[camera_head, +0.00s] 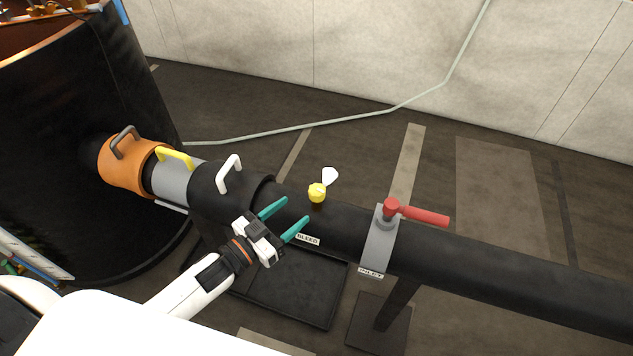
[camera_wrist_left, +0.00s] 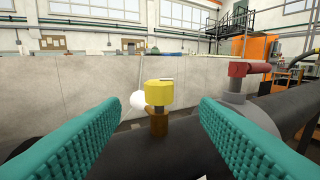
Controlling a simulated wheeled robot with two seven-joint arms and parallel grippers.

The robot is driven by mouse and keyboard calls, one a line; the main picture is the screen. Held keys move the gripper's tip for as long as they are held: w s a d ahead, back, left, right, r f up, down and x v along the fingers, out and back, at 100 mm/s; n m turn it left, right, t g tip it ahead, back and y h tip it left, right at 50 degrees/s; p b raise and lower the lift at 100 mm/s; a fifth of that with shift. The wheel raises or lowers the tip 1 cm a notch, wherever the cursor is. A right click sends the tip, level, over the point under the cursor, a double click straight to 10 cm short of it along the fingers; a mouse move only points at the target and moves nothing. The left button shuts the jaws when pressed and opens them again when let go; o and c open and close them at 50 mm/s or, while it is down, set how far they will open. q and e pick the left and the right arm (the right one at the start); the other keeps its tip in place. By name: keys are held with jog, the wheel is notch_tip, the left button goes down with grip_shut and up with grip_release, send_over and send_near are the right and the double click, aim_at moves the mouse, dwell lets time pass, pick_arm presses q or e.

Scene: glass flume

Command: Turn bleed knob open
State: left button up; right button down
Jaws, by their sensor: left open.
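The yellow bleed knob (camera_head: 317,192) stands on top of the black pipe (camera_head: 480,260), above the BLEED label (camera_head: 307,239). In the left wrist view the knob (camera_wrist_left: 159,93) sits on a brass stem (camera_wrist_left: 158,122), ahead of and between my teal fingers. A white rounded piece (camera_head: 330,176) is beside the knob, on its far side. My left gripper (camera_head: 288,218) is open and empty over the pipe, short of the knob and not touching it. My right gripper is not in view.
A red-handled inlet valve (camera_head: 418,214) is clamped on the pipe to the right of the knob. White (camera_head: 229,174), yellow (camera_head: 174,159) and grey (camera_head: 124,141) handles stand to the left. A pale hose (camera_head: 300,126) crosses the floor behind.

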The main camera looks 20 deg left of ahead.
aim_at(323, 187)
pick_arm(q)
jog(key=x, duration=1.1)
jog(key=shift+p, duration=0.35)
jog(key=shift+s, duration=0.1)
jog(key=shift+c, duration=0.6)
